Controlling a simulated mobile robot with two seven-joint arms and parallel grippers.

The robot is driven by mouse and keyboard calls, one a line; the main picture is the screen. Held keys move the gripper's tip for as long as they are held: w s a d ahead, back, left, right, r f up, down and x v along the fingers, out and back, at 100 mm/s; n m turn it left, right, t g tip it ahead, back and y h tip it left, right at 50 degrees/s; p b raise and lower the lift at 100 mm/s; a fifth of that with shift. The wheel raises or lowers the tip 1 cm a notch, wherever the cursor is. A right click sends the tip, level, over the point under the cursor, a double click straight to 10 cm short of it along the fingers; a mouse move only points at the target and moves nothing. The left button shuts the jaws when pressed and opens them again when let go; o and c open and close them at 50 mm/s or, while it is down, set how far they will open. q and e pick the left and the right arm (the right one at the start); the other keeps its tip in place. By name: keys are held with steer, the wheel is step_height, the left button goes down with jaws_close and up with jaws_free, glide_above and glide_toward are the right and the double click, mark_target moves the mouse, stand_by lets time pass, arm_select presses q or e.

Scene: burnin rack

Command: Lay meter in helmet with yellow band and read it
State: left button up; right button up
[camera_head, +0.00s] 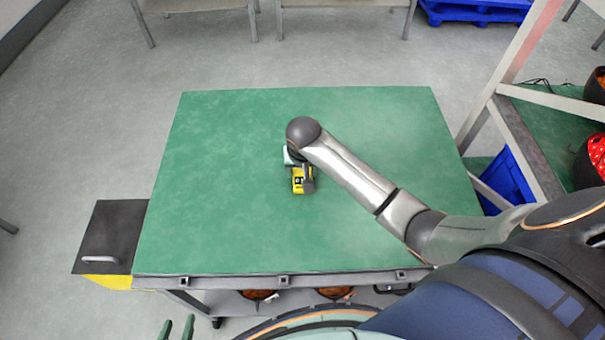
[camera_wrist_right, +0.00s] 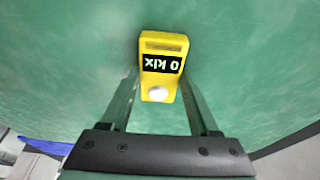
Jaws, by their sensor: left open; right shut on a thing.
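The yellow meter (camera_head: 298,185) is over the middle of the green table top, below my right arm's end. In the right wrist view the meter (camera_wrist_right: 163,45) has a black display reading "0 klx" upside down and a pale round dome. My right gripper (camera_wrist_right: 160,95) is shut on the meter, one finger on each side; the head view mostly hides these fingers behind the wrist. I cannot tell whether the meter touches the table. My left gripper (camera_head: 177,330) is open and empty at the bottom edge, before the table. I cannot make out a helmet with a yellow band.
The green table (camera_head: 225,130) is otherwise clear. Rounded dark objects with orange (camera_head: 258,294) are on its lower shelf. A rack at right holds a red spotted helmet-like object (camera_head: 598,152), partly cut off. A blue bin (camera_head: 508,182) stands below. A dark handled box (camera_head: 108,235) adjoins the table's left.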

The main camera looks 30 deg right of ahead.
jaws_close()
steer(key=shift+r, duration=0.1)
steer(key=shift+r, duration=0.3)
step_height(320, 180, up, 2)
steer(key=shift+w+r, duration=0.1)
steer(key=s+a+r, duration=0.5)
steer(key=s+r, duration=0.5)
steer(key=s, duration=0.3)
steer(key=shift+a, duration=0.15)
